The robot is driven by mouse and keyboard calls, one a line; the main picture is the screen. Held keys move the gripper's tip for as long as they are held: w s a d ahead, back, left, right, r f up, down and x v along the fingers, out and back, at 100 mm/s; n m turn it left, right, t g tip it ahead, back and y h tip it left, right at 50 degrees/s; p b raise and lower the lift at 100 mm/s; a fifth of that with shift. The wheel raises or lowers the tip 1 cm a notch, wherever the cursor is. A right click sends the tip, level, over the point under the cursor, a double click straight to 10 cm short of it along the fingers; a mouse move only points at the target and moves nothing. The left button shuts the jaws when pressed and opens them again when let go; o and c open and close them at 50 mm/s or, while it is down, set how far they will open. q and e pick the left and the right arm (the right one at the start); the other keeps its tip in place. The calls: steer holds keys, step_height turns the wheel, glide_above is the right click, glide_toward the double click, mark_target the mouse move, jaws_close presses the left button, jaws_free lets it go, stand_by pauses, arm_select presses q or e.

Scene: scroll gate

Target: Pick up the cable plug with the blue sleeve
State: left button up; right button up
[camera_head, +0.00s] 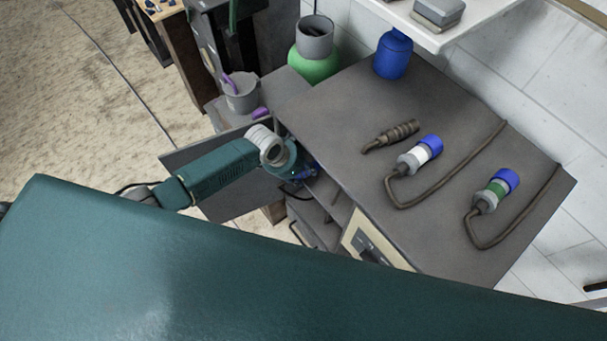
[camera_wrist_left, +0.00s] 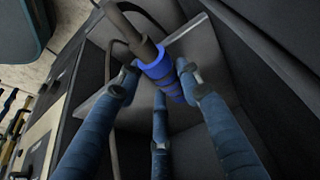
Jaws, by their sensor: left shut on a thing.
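The cable plug with the blue sleeve (camera_wrist_left: 161,70) shows in the left wrist view, with a dark grey-brown end and a dark cable behind it. My left gripper (camera_wrist_left: 157,82) is shut on it, with its blue fingers around the sleeve. In the head view my left gripper (camera_head: 303,174) is at the open front of the grey cabinet, below its top. Only a small blue patch shows there, and the plug is mostly hidden. My right gripper is in neither view.
An open cabinet door (camera_head: 235,203) is beside my left arm. A grey cup (camera_head: 240,93) stands behind.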

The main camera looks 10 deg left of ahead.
arm_select(q)
steer(key=s+a+b, duration=0.1)
steer(key=s+a, duration=1.1)
steer(key=shift+s+a+b, duration=0.15)
steer(key=shift+s+b, duration=0.2)
steer(key=shift+s, duration=0.05)
steer(key=shift+f, duration=0.15)
